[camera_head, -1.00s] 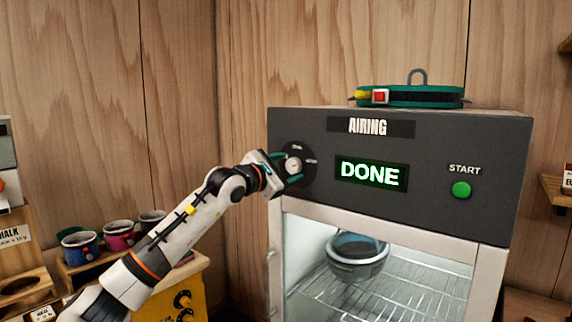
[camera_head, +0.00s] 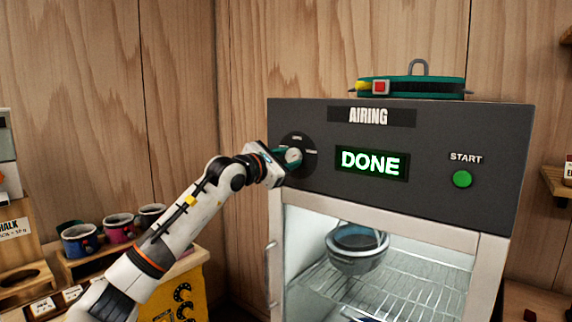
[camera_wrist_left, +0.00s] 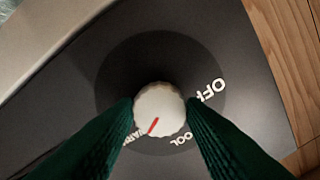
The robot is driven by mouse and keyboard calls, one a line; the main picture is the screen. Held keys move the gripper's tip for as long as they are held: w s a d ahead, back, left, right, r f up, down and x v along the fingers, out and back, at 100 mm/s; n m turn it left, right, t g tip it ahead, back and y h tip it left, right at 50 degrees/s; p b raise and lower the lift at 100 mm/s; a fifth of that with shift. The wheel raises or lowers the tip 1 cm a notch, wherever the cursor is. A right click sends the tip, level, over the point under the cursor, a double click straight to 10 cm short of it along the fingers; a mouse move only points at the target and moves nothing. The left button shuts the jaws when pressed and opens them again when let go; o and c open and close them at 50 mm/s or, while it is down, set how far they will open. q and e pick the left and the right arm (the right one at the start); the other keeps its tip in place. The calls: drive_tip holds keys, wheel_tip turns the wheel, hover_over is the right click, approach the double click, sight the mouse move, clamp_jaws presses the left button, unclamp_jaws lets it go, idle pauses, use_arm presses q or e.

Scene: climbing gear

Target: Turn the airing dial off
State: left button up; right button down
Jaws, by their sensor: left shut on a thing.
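The airing dial is a white knob (camera_wrist_left: 160,105) on a dark round plate (camera_head: 297,140), at the left of the airing cabinet's (camera_head: 440,130) grey front panel. In the left wrist view the labels OFF, COOL and a partly hidden WARM surround it. Its red mark points down and slightly left, between COOL and WARM, nearer WARM. My left gripper (camera_head: 288,160) is at the dial; its two green fingers (camera_wrist_left: 160,112) are shut on the knob from both sides. In the head view the gripper partly covers the knob. My right gripper does not show.
The panel has a display (camera_head: 371,163) reading DONE and a green START button (camera_head: 462,179). A green strap item (camera_head: 412,88) lies on top. Several mugs (camera_head: 119,228) stand at left.

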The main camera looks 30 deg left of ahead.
use_arm(q)
drive_tip(key=n+b, duration=0.2)
drive_tip(key=shift+f+n, duration=0.2)
drive_tip(key=shift+n, duration=0.1)
drive_tip(key=n+b, duration=0.1)
drive_tip(key=n, duration=0.1)
drive_tip(key=shift+n, duration=0.4)
drive_tip(key=n+b, duration=0.1)
drive_tip(key=n, duration=0.1)
drive_tip(key=shift+r+n, duration=0.1)
drive_tip(key=shift+n, duration=0.2)
drive_tip(key=n+b, duration=0.1)
drive_tip(key=n, duration=0.2)
drive_tip(key=shift+n, duration=0.3)
drive_tip(key=n, duration=0.3)
drive_tip(key=shift+n, duration=0.3)
drive_tip(key=n, duration=0.3)
drive_tip(key=shift+r+n, duration=0.1)
drive_tip(key=shift+n, duration=0.3)
drive_tip(key=n, duration=0.3)
drive_tip(key=shift+n, duration=2.2)
drive_tip(key=shift+p, duration=0.3)
